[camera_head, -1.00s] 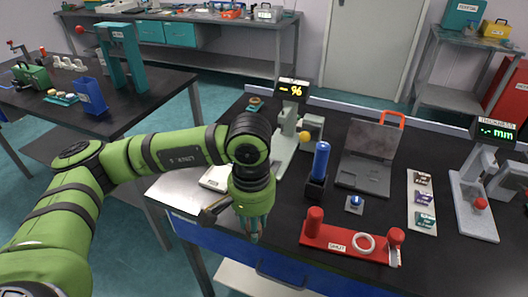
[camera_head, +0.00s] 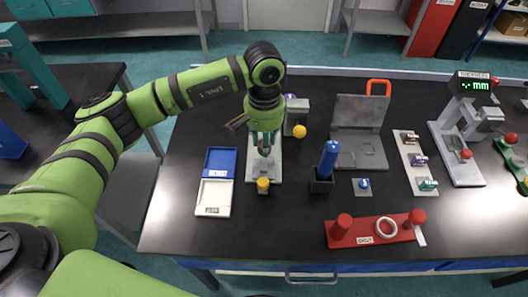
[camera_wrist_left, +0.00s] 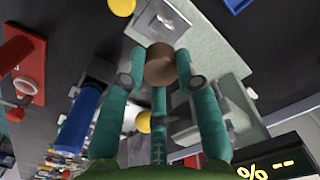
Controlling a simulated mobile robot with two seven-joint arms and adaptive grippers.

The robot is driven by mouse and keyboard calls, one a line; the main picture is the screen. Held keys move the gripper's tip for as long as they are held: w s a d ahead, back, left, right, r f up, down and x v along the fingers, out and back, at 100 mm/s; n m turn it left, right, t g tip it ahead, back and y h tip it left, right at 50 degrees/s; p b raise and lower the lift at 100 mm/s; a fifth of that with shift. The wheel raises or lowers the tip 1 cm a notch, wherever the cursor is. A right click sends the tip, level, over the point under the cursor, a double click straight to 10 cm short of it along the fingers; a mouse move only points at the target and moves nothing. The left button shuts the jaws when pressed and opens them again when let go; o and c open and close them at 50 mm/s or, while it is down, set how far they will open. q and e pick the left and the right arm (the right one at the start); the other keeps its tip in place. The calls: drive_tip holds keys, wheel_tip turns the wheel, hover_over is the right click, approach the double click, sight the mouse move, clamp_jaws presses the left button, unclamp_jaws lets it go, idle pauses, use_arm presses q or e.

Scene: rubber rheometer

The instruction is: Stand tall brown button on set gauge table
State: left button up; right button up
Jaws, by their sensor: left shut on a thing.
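The tall brown button (camera_wrist_left: 161,63) is a short brown cylinder between the tips of my left gripper. The left gripper (camera_head: 264,150) points down over the pale grey base of the set gauge (camera_head: 252,163), shut on the button. In the left wrist view the gauge base (camera_wrist_left: 212,40) lies below the button, with a small steel plate (camera_wrist_left: 165,22) at its end. The button appears held above the base; I cannot tell the exact gap. The gauge's "%" display (camera_wrist_left: 270,165) shows in the wrist view. The arm and gripper hide much of the gauge in the head view.
A yellow knob (camera_head: 263,184) stands at the gauge's front, a yellow ball (camera_head: 299,131) at its right. A blue-and-white box (camera_head: 214,192) lies left. A blue cylinder in a black holder (camera_head: 321,184) and a red fixture (camera_head: 352,234) stand right.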

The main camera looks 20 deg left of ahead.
sight(263, 165)
use_arm(q)
wheel_tip(263, 165, down, 2)
drive_tip(key=shift+f, duration=0.15)
drive_tip(key=shift+a+f+p, duration=0.1)
drive_tip(key=shift+f+p, duration=0.25)
wheel_tip(263, 165, down, 3)
drive_tip(key=shift+p, duration=0.65)
drive_tip(key=shift+f, duration=0.25)
drive_tip(key=shift+f+b, duration=0.2)
drive_tip(key=shift+b, duration=0.2)
drive_tip(key=o, duration=1)
drive_tip(key=shift+r, duration=0.1)
use_arm(e)
drive_tip(key=shift+s+a+r, duration=0.15)
drive_tip(key=shift+s+r, duration=0.75)
drive_tip(key=shift+r, duration=0.1)
